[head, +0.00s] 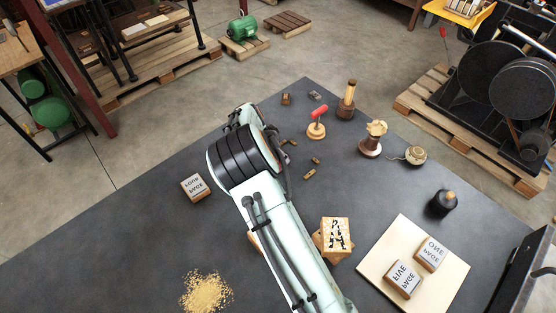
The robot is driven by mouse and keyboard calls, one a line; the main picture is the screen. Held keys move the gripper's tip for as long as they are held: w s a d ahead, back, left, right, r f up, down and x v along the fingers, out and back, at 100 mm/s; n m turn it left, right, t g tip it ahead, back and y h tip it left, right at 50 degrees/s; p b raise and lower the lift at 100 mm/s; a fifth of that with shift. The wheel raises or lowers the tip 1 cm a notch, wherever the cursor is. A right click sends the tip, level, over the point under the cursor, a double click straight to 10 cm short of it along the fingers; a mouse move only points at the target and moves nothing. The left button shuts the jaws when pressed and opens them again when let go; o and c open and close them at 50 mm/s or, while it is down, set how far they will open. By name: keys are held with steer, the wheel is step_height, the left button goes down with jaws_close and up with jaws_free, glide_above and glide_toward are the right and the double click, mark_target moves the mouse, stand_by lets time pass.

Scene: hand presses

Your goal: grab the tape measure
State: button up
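I cannot make out a tape measure for sure. A round brown and cream thing (415,155) with a thin pale line trailing to its left sits at the right of the dark table; it could be a tape measure or a spool of string. Two small box-like things, one brown (286,98) and one dark grey (315,95), lie near the far edge; they are too small to identify. My arm reaches up the middle of the head view, left of these things. My gripper is hidden behind the arm, so its fingers do not show.
Near the far right stand a red-handled stamp (317,122), a wooden-handled tool (347,100) and a turned wooden piece (371,140). A black bottle (441,204) and a pale board (385,258) with lettered blocks are nearer. Yellow grains (205,292) lie front left. The left table area is mostly clear.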

steer(key=shift+x, duration=1.1)
jaws_close()
